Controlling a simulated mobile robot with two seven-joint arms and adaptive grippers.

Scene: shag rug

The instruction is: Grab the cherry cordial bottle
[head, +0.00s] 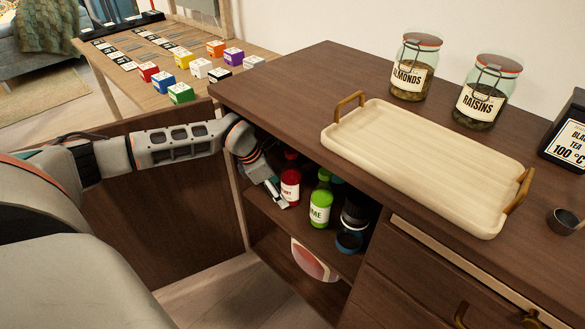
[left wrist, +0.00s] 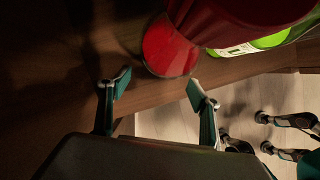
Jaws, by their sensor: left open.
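The cherry cordial bottle (head: 291,178), red with a white label partly hidden by my gripper, stands upright on the upper shelf of the open cabinet. My left gripper (head: 276,194) reaches into the cabinet just left of the bottle. In the left wrist view the two fingers (left wrist: 157,88) are spread with nothing between their tips. The red bottle (left wrist: 235,18) shows there at the top, beyond the fingertips. A gap or contact with the bottle is hard to judge.
A green lime bottle (head: 321,200) stands close to the right of the cherry bottle, with a dark jar (head: 352,222) beyond it. The cabinet top (head: 290,90) overhangs them and carries a wooden tray (head: 425,165). The open door (head: 150,205) is on the left.

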